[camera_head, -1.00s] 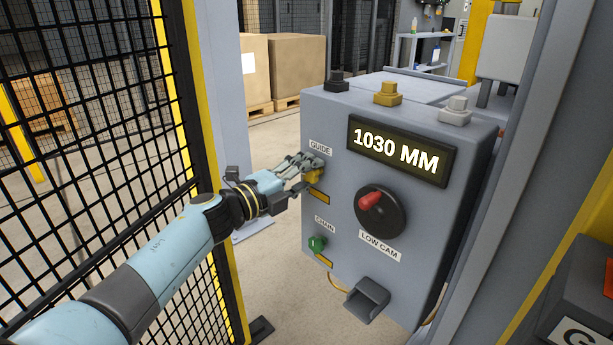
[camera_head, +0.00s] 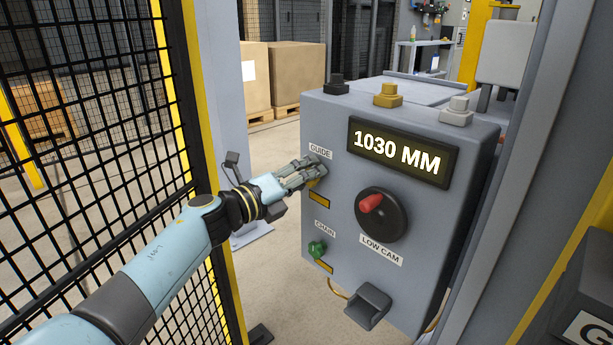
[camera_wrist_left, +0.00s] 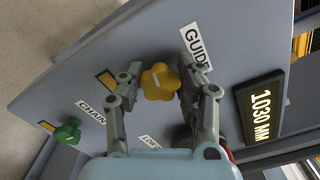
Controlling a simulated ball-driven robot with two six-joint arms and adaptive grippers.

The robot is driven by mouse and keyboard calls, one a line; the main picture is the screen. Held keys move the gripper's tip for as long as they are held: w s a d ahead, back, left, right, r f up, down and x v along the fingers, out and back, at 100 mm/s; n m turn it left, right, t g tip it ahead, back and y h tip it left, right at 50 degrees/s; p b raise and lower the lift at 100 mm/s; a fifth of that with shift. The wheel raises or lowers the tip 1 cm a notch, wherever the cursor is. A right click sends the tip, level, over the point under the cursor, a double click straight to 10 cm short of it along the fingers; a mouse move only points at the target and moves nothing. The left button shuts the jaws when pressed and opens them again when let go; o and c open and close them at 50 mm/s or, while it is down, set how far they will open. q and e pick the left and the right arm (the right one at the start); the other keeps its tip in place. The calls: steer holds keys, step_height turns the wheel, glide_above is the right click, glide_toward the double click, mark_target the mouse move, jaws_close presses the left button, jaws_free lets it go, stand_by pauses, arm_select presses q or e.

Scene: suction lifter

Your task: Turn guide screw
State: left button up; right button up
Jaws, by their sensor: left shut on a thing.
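The guide screw is a yellow lobed knob (camera_wrist_left: 160,82) on the grey control box (camera_head: 410,275), just below the GUIDE label (camera_head: 320,151). My left gripper (camera_head: 314,171) reaches it from the left, and its fingers largely hide the knob in the head view. In the left wrist view, my left gripper (camera_wrist_left: 158,85) has one finger on each side of the knob and is shut on it. A pale line marks the knob's face. The display (camera_head: 402,152) reads 1030 MM. My right gripper is not in view.
A green CHAIN knob (camera_head: 317,249) sits below the guide screw. A black LOW CAM dial (camera_head: 381,214) with a red pointer is to the right. A black mesh fence (camera_head: 90,130) with a yellow post stands close to my left arm.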

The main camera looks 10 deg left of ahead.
arm_select(q)
steer(key=shift+f, duration=0.2)
steer(key=o, duration=1.2)
steer(key=shift+r, duration=0.1)
steer(key=v, duration=1.2)
